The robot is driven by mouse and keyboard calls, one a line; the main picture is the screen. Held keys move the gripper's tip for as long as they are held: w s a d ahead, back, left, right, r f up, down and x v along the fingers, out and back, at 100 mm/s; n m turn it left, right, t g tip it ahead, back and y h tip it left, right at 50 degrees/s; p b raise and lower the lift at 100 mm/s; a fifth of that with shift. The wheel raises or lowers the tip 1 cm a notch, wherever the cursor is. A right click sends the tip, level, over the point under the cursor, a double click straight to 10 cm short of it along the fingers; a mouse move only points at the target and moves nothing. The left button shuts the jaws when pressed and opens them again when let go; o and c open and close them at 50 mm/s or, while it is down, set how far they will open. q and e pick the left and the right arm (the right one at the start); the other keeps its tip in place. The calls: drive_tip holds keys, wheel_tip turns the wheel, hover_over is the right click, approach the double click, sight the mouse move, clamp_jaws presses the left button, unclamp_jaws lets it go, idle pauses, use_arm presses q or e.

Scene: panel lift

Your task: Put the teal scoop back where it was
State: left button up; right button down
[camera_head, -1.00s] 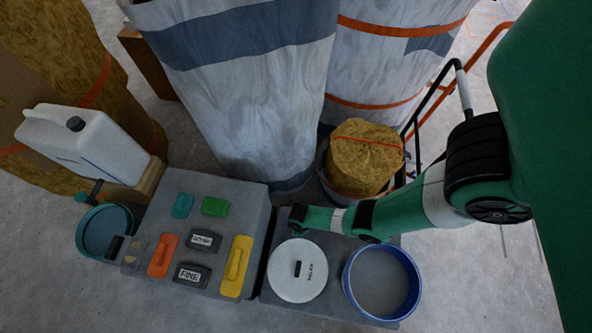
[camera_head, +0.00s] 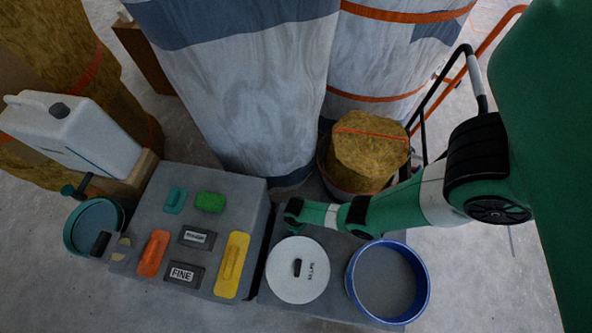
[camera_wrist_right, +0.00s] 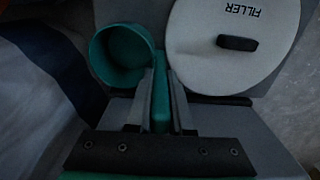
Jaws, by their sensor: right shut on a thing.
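The teal scoop (camera_wrist_right: 122,55) shows in the right wrist view, its round open cup at upper left and its handle running down between the fingers. My right gripper (camera_wrist_right: 160,103) is shut on the scoop's handle. The cup is above a grey surface, left of the round white lid marked FILLER (camera_wrist_right: 235,45); I cannot tell if it touches that surface. In the head view my right arm reaches in from the right and its wrist end is behind the white lid (camera_head: 298,270). My left gripper is not in view.
A blue-rimmed bucket (camera_head: 388,320) stands right of the lid. A grey block (camera_head: 217,180) at left carries several coloured floats and dark pads. A teal tub (camera_head: 70,240) and white canister (camera_head: 75,135) are farther left. Wrapped rolls (camera_head: 235,90) and a yellow bale (camera_head: 370,150) stand behind.

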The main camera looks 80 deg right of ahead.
drive_tip(key=shift+f, duration=0.25)
drive_tip(key=c, duration=0.8)
unclamp_jaws()
drive_tip(key=shift+r, duration=0.1)
drive_tip(key=r+p, duration=1.2)
drive_tip(key=shift+w+d+r, duration=0.1)
drive_tip(key=shift+w+d, duration=0.05)
drive_tip(key=shift+d, duration=0.2)
